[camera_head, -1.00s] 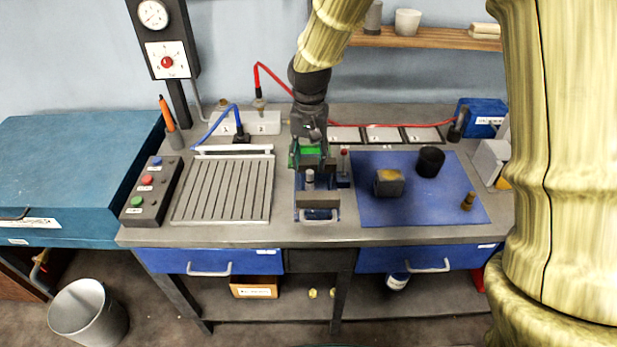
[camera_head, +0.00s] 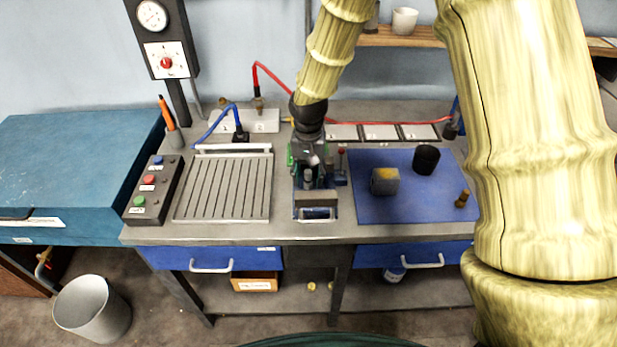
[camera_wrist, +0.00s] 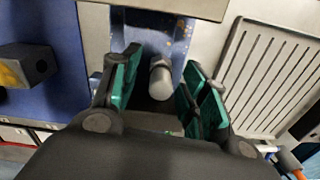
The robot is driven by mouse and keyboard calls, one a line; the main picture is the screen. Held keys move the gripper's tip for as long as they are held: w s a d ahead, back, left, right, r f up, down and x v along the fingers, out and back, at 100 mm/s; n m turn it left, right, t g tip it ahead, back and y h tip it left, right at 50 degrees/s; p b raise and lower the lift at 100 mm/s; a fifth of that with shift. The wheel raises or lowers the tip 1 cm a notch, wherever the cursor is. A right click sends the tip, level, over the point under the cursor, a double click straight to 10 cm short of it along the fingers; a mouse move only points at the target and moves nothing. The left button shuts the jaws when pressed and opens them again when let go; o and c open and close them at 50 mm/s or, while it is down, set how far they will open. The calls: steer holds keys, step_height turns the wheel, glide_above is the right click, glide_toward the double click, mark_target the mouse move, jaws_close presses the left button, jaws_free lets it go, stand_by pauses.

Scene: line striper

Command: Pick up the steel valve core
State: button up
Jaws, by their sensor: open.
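The steel valve core, a small grey cylinder with a rounded end, stands in the blue vise (camera_head: 318,213) at the middle of the bench. In the wrist view the core (camera_wrist: 161,80) shows between my green-padded fingers, with visible gaps on both sides. My gripper (camera_wrist: 160,82) is open and holds nothing. In the head view my gripper (camera_head: 307,168) points down over the vise and partly hides the core.
A blue mat (camera_head: 410,200) on the right bears a yellow-topped block (camera_head: 385,182), a black cup (camera_head: 426,160) and a small brass part (camera_head: 462,198). A red-tipped lever (camera_head: 341,160) stands close right of the vise. A grooved tray (camera_head: 225,188) lies left.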

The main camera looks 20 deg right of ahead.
steer(key=shift+f, duration=0.2)
jaws_close()
stand_by(0.3)
